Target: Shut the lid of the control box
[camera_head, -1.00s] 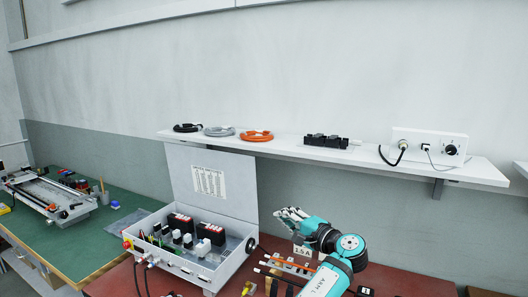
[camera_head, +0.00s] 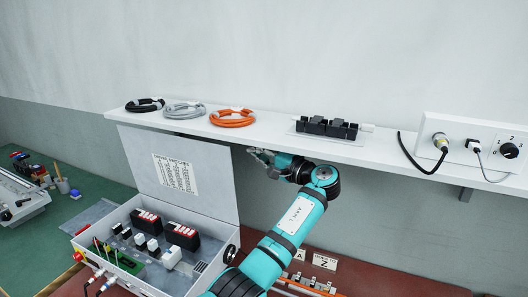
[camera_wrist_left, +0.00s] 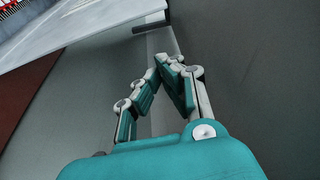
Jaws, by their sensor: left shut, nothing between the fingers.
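The control box (camera_head: 140,283) is a light grey case on the red-brown table, with switches and black and red modules inside. Its lid (camera_head: 207,187) stands open, upright at the back of the box, with a printed label (camera_head: 174,174) on its inner face. My left gripper (camera_head: 254,153) is shut and empty, just right of the lid's upper right corner and below the shelf. I cannot tell whether it touches the lid. In the left wrist view its fingers (camera_wrist_left: 166,62) come together, with a pale panel (camera_wrist_left: 85,32) at upper left. My right gripper is not in view.
A white shelf (camera_head: 275,141) runs above the gripper, carrying coiled cables (camera_head: 184,111), a black connector block (camera_head: 328,128) and a white socket unit (camera_head: 470,141). A green bench (camera_head: 40,235) stands at left. Rods (camera_head: 305,289) and label plates (camera_head: 324,262) sit right of my arm.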

